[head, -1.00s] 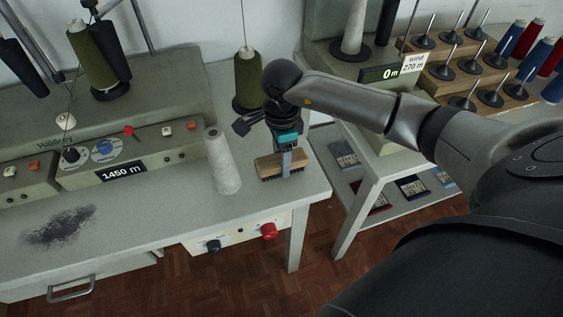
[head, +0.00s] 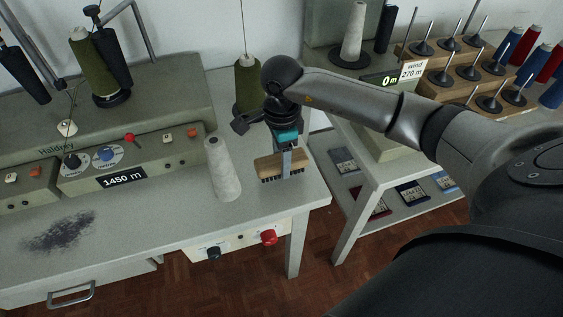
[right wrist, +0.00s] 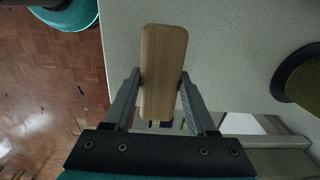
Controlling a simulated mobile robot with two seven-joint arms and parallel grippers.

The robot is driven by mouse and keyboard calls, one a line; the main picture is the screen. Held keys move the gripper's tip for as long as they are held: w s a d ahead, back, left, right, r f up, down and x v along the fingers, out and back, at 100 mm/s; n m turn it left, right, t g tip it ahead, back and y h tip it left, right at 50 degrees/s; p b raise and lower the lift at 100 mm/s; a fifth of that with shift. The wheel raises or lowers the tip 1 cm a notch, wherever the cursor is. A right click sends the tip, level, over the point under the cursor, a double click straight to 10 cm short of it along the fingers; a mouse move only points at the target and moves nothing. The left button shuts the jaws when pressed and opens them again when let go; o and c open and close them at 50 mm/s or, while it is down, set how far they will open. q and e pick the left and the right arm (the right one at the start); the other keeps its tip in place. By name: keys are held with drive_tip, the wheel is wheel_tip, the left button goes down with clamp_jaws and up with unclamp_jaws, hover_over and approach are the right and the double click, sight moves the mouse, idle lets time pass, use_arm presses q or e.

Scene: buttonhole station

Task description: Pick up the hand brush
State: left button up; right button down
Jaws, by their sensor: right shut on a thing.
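The hand brush (head: 268,168) has a light wooden back and dark bristles that face down. It is at the right end of the grey table in the head view, level, at or just above the surface; I cannot tell which. My right gripper (head: 287,172) comes down over it and is shut on the brush. In the right wrist view the wooden back (right wrist: 163,70) lies between the two fingers of my right gripper (right wrist: 160,90). My left gripper is not in view.
A pale thread cone (head: 222,170) stands just left of the brush. A green spool (head: 247,85) is behind it. A dark lint patch (head: 60,231) lies on the table (head: 140,215) at left. A second table (head: 345,215) with spools stands at right.

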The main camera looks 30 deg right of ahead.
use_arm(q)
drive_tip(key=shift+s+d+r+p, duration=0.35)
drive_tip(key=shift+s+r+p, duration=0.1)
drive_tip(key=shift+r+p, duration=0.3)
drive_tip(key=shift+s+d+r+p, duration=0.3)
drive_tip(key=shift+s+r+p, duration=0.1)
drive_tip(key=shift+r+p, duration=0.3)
use_arm(e)
wheel_tip(320, 180, up, 18)
drive_tip(key=shift+f, duration=0.15)
